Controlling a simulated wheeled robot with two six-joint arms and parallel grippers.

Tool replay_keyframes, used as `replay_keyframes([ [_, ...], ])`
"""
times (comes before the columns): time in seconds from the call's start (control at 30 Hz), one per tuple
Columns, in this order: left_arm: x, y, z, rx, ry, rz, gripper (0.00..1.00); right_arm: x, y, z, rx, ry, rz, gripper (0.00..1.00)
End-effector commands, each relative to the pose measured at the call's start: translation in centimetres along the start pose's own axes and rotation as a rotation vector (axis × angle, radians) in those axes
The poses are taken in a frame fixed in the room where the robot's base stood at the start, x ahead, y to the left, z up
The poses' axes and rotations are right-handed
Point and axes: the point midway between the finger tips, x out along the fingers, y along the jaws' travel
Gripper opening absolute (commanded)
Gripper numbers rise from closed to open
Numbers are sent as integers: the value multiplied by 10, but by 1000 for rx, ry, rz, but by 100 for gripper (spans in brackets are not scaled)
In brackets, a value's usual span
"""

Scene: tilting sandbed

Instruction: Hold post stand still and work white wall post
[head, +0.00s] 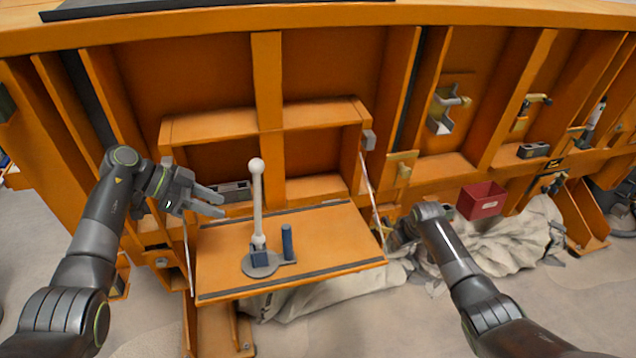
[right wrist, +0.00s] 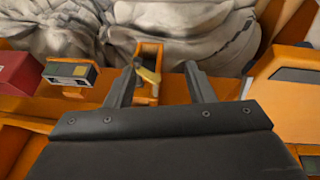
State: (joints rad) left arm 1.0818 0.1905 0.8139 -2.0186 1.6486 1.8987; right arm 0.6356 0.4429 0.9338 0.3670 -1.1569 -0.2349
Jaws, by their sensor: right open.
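The white post (head: 257,205), with a ball at its top and another lower down, stands upright in a blue block on the post stand (head: 263,266), a round grey base. A blue upright cylinder (head: 287,242) rises from the same base. The stand rests on an orange fold-out shelf (head: 340,240). My left gripper (head: 222,204) is open and empty, left of the post and apart from it, its fingers pointing right. My right gripper (right wrist: 160,76) is open in the right wrist view, with a small yellow part (right wrist: 148,78) seen beyond and between its fingers. The post is not in that view.
An orange ribbed wall (head: 330,70) rises behind the shelf. A red box (head: 481,200) sits to the right, above crumpled grey cloth (head: 500,245). White cords run down at the shelf's sides. The shelf surface around the stand is clear.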

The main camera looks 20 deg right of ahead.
Motion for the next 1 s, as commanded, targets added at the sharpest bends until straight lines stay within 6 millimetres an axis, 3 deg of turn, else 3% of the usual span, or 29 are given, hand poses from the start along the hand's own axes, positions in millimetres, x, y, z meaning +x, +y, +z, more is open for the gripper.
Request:
replay_keyframes([
  [0.03,0,0,0,0,0,0,36,-21,-4,-29,-32,19,-21,49],
  [0.2,0,0,0,0,0,0,36,-76,-70,-85,-291,2,-198,49],
  [0.4,0,0,0,0,0,0,36,-150,-148,-127,-669,13,-411,49],
  [0.6,0,0,0,0,0,0,36,-212,-197,-144,-980,40,-557,49],
  [0.8,0,0,0,0,0,0,36,-238,-216,-146,-1121,55,-617,49],
  [1.0,0,0,0,0,0,0,36,-224,-227,-140,-1133,54,-628,49],
])
